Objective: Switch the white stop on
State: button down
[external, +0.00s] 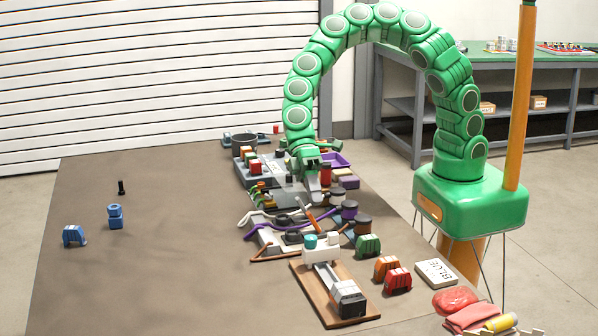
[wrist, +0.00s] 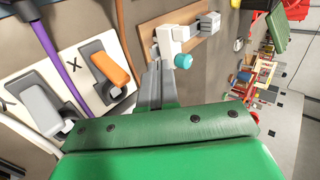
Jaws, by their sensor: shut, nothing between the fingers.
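In the wrist view the box (wrist: 172,42) and teal button (wrist: 183,62) show just beyond my fingertips; the white button does not stand out clearly there. My gripper (external: 312,196) is shut and empty above the row of fittings, behind the box. Its grey fingers (wrist: 156,82) are together in the wrist view.
A panel with an orange lever (wrist: 110,70) and a grey lever (wrist: 38,106) lies left of my fingers. Purple hose (wrist: 55,45) crosses it. Orange and red blocks (external: 397,280) stand right of the board. The left of the table is mostly clear.

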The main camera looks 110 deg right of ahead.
jog(key=x, duration=0.6)
jog(key=shift+a, duration=2)
jog(key=a, duration=1.3)
jog(key=shift+s+r, duration=0.1)
jog(key=shift+r, duration=0.05)
